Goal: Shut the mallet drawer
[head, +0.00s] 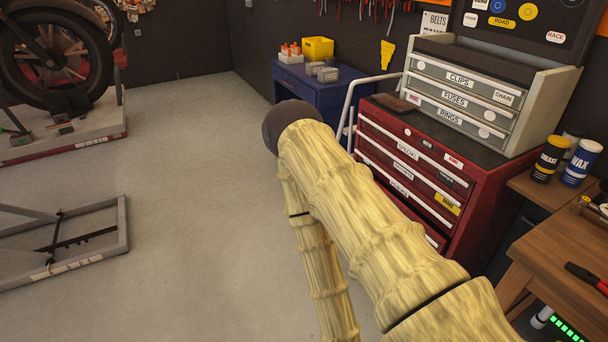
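A red tool cabinet (490,205) stands at the right, with several drawers with pale handle strips facing left. The upper drawer (408,151) reads SPECIAL. The labels on the drawers below (403,171) are too small to read surely, so I cannot tell which is the mallet drawer. A lower drawer front (425,228) shows partly behind my arm; I cannot tell how far out it stands. My pale yellow, ribbed arm crosses the middle of the view and hides the cabinet's lower left part. My gripper is not in view.
A grey drawer chest (470,88) sits on the cabinet. A wooden bench (560,235) with cans stands at right. A blue cabinet (320,95) with a yellow bin is behind. Motorcycle lifts (75,150) stand at left. The grey floor (190,200) between is clear.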

